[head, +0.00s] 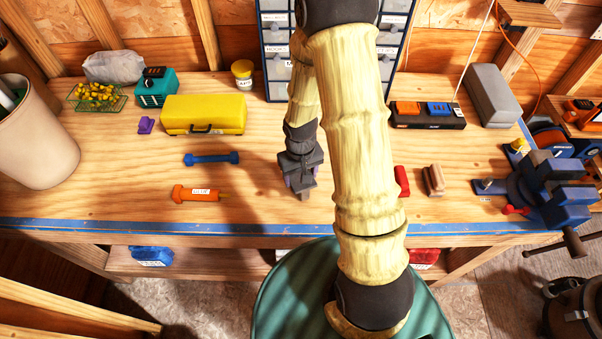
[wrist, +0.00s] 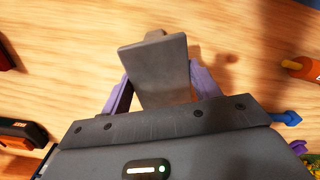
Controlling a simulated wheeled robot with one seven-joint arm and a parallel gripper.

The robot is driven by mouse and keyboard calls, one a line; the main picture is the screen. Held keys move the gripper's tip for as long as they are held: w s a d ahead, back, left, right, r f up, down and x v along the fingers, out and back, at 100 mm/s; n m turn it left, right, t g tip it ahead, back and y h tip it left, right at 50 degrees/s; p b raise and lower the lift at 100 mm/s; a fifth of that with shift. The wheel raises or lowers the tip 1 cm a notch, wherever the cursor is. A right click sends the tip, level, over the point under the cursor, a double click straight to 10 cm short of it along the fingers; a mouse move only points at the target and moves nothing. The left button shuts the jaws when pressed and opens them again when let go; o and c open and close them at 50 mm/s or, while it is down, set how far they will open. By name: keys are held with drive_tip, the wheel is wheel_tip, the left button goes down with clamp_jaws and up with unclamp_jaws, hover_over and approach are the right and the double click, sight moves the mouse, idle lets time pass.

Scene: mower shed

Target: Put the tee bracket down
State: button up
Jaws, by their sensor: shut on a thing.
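My gripper (head: 301,177) is over the middle of the workbench (head: 250,208), pointing down. Its purple fingers show in the wrist view (wrist: 160,88) on either side of the grey tee bracket (wrist: 155,62), shut on it. The bracket has a broad flat plate facing the camera and a small stub at its far end. In the head view the bracket is small and partly hidden by the gripper. I cannot tell whether it touches the bench top.
A blue dumbbell-shaped tool (head: 211,158) and an orange tube (head: 198,194) lie left of the gripper. A yellow toolbox (head: 203,115) stands behind them. A red item (head: 402,181), a brown block (head: 433,181) and a vise (head: 550,187) are right. Bare wood surrounds the gripper.

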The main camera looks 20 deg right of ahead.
drive_tip(key=shift+f, duration=0.15)
drive_tip(key=o, duration=0.8)
drive_tip(key=shift+w, duration=0.1)
drive_tip(key=shift+r, duration=0.25)
wheel_tip(320, 180, up, 12)
drive_tip(key=shift+f+b, duration=0.1)
drive_tip(key=shift+b, duration=0.35)
drive_tip(key=shift+a, duration=0.15)
